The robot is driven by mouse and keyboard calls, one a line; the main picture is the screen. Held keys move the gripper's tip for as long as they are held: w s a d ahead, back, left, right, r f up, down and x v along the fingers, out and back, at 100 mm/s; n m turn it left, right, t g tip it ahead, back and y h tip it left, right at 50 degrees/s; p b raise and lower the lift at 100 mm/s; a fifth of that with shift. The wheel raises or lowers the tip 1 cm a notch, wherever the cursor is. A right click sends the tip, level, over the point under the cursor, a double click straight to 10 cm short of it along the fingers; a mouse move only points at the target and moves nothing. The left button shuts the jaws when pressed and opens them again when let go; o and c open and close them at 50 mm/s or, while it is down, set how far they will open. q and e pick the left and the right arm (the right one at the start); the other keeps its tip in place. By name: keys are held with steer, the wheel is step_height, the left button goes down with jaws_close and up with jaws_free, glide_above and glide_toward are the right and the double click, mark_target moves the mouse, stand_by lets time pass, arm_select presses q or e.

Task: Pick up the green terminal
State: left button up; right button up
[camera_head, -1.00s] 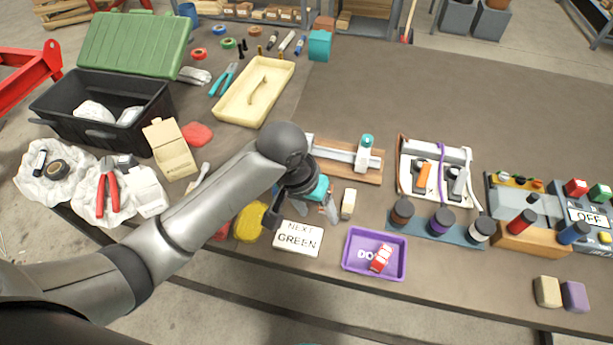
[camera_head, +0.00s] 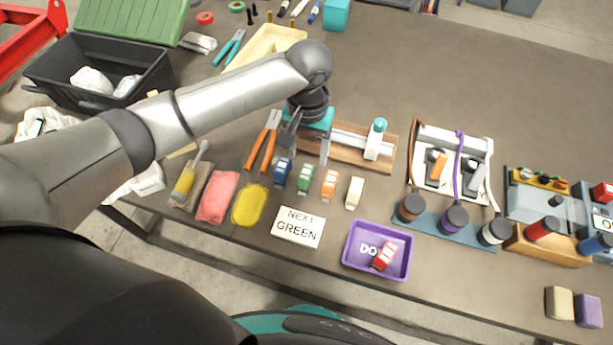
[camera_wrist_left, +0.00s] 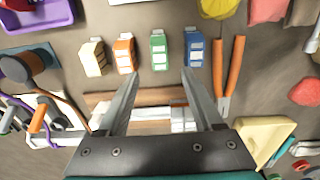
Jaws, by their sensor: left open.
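The green terminal (camera_head: 305,178) stands on the table in a row, between a blue terminal (camera_head: 282,171) and an orange terminal (camera_head: 329,185); a cream terminal (camera_head: 354,192) ends the row at the right. My left gripper (camera_head: 306,157) is open and empty, just behind the row on its far side. In the left wrist view the green terminal (camera_wrist_left: 159,50) lies just beyond the gap between the two fingertips (camera_wrist_left: 161,72), apart from both. My right gripper is not in view.
A card reading "NEXT GREEN" (camera_head: 298,227) lies at the front. A purple tray (camera_head: 349,262) holds a red terminal (camera_head: 384,257). Orange-handled pliers (camera_head: 262,143) lie left of the gripper. A wooden board with a rail (camera_head: 345,150) lies behind the row.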

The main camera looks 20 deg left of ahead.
mark_target(306, 171)
arm_select(q)
step_height(306, 171, down, 2)
steer(key=f, duration=0.2)
steer(key=s+f+b, duration=0.1)
steer(key=f, duration=0.1)
steer(key=shift+f+b, duration=0.3)
steer(key=shift+f, duration=0.1)
steer(key=shift+w+f, duration=0.1)
steer(key=shift+f, duration=0.2)
jaws_close()
